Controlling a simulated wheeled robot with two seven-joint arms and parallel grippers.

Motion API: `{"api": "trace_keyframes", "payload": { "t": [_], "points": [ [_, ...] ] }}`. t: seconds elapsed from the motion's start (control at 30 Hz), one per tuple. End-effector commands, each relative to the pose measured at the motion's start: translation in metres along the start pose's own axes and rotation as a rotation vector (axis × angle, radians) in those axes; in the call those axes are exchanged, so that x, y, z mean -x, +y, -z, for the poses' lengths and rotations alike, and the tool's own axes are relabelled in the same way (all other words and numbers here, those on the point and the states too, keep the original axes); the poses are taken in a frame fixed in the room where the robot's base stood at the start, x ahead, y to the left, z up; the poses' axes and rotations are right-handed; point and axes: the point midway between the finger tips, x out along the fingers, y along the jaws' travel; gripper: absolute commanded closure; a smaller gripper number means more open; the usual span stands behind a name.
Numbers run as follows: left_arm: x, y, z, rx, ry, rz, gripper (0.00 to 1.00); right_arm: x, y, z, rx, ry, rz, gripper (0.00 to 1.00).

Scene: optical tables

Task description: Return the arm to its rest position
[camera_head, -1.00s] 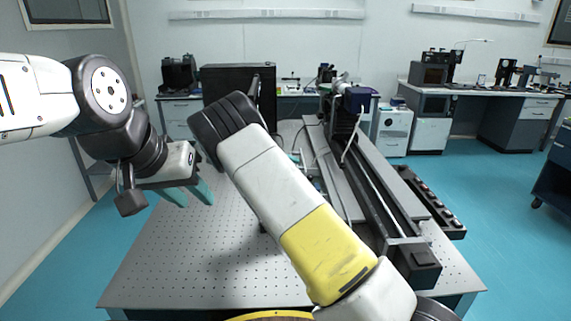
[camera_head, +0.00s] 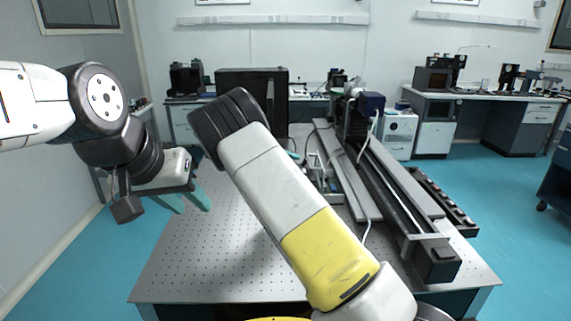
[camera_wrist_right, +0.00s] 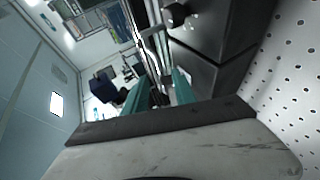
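My left gripper (camera_head: 197,210) is in the head view at the left, above the left part of the perforated optical table (camera_head: 215,270). Its two teal fingers are apart, with nothing between them. In the right wrist view, the two teal fingers of my right gripper (camera_wrist_right: 161,77) stand apart. I see nothing held between them.
A long black rail assembly (camera_head: 400,205) runs along the table's right side, with a purple-topped device (camera_head: 371,103) at its far end. A black box (camera_head: 262,88) stands at the back. The table's front left is clear. Side benches (camera_head: 525,110) line the back wall.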

Motion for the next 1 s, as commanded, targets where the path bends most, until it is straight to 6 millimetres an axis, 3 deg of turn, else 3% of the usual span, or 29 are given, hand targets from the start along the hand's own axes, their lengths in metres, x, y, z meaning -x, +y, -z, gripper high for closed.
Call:
{"api": "trace_keyframes", "payload": {
  "t": [0.13, 0.23, 0.4, 0.53, 0.77, 1.0],
  "points": [
    [0.0, 0.0, 0.0, 0.0, 0.0, 0.0, 0.64, -0.003, 0.004, -0.004, -0.005, -0.012, 0.02, 0.67],
    [0.0, 0.0, 0.0, 0.0, 0.0, 0.0, 0.64, -0.012, 0.017, -0.018, -0.019, -0.052, 0.089, 0.67],
    [0.0, 0.0, 0.0, 0.0, 0.0, 0.0, 0.64, -0.028, 0.05, -0.068, -0.062, -0.148, 0.317, 0.67],
    [0.0, 0.0, 0.0, 0.0, 0.0, 0.0, 0.64, -0.027, 0.073, -0.111, -0.105, -0.19, 0.509, 0.67],
    [0.0, 0.0, 0.0, 0.0, 0.0, 0.0, 0.64, -0.001, 0.11, -0.183, -0.194, -0.18, 0.807, 0.67],
    [0.0, 0.0, 0.0, 0.0, 0.0, 0.0, 0.64, 0.045, 0.143, -0.258, -0.299, -0.08, 1.039, 0.67]
  ]
}}
